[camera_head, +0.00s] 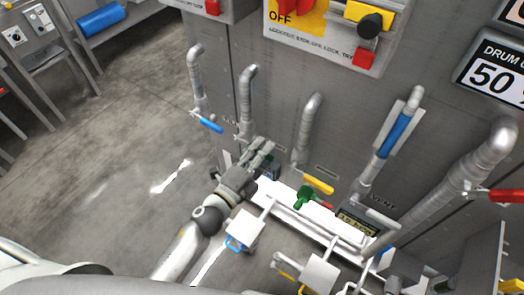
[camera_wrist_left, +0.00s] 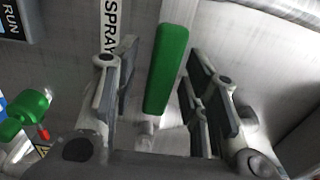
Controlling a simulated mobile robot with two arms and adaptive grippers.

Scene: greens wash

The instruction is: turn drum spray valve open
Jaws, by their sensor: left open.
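In the left wrist view, a green valve handle (camera_wrist_left: 167,68) stands upright between the fingers of my left gripper (camera_wrist_left: 160,95). A vertical label reading SPRAY (camera_wrist_left: 112,25) is beside it on the metal panel. The gripper is open, with gaps visible on both sides of the handle. In the head view, my left gripper (camera_head: 262,150) is low at the drum panel, below a bent grey pipe (camera_head: 246,100). My right gripper is not in view.
A blue-handled valve (camera_head: 207,122) is left of the gripper. A yellow handle (camera_head: 318,184) and a green knob (camera_head: 304,196) are to its right; the knob also shows in the left wrist view (camera_wrist_left: 28,112). A red handle (camera_head: 506,196) is far right. Open floor (camera_head: 100,140) lies left.

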